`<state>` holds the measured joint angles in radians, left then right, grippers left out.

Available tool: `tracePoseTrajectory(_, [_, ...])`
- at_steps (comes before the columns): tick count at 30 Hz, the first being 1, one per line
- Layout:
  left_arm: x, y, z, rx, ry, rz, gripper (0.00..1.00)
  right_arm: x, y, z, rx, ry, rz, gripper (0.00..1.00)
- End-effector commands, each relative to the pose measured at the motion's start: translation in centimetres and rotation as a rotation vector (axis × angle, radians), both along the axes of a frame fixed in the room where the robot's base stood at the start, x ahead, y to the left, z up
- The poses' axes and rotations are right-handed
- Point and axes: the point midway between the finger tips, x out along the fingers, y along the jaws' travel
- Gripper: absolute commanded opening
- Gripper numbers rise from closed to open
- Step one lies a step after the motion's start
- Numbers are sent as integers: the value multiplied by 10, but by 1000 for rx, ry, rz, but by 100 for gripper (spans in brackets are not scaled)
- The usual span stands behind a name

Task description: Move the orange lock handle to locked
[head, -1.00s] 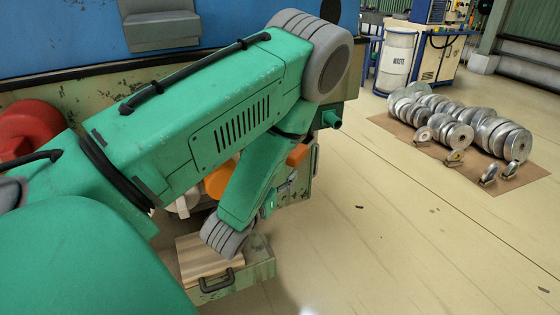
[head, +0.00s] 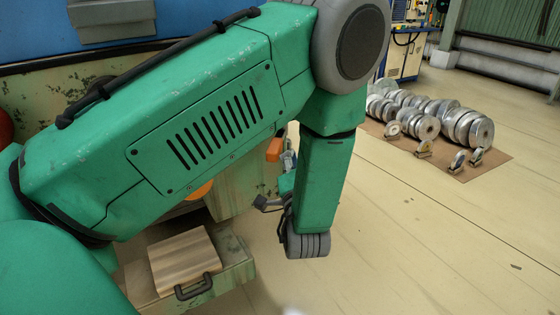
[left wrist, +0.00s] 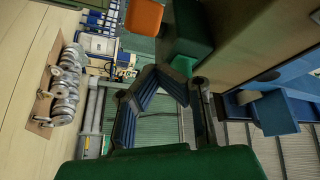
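The orange lock handle (head: 275,148) shows in the head view as a small orange block, partly hidden behind my left arm. In the left wrist view an orange block (left wrist: 143,17), which looks like the handle, is at the top edge beside a green block (left wrist: 192,36). My left gripper (left wrist: 170,88) has its dark, blue-padded fingers apart, with nothing visible between them. In the head view the left gripper (head: 268,198) is partly hidden by my wrist, below the handle. I see no contact with the handle. My right gripper is not in view.
A worn green box (head: 232,272) with a wooden board (head: 183,262) and black pull stands below my arm. A rounded orange part (head: 200,190) shows behind my arm. Metal discs (head: 425,118) lie on a brown mat at right. The floor between is clear.

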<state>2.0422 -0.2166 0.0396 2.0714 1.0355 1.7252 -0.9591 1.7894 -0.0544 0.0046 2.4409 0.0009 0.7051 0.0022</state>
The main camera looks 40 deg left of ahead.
Motion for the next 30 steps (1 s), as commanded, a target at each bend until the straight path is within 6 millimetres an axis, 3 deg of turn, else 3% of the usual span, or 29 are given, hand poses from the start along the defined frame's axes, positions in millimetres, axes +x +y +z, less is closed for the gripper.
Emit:
tracePoseTrajectory(6, [-2, -51, -14, 131, 325, 247, 0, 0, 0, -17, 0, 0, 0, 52])
tracePoseTrajectory(10, [-8, -71, -22, 153, 472, 314, 0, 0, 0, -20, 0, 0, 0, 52])
tracePoseTrajectory(14, [-10, -77, -25, 157, 541, 339, 0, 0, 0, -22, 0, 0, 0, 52])
tracePoseTrajectory(20, [-2, -58, -26, 158, 550, 344, 0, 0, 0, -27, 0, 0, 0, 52])
tracePoseTrajectory(30, [30, 6, -27, 159, 549, 345, 0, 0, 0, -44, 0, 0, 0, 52])
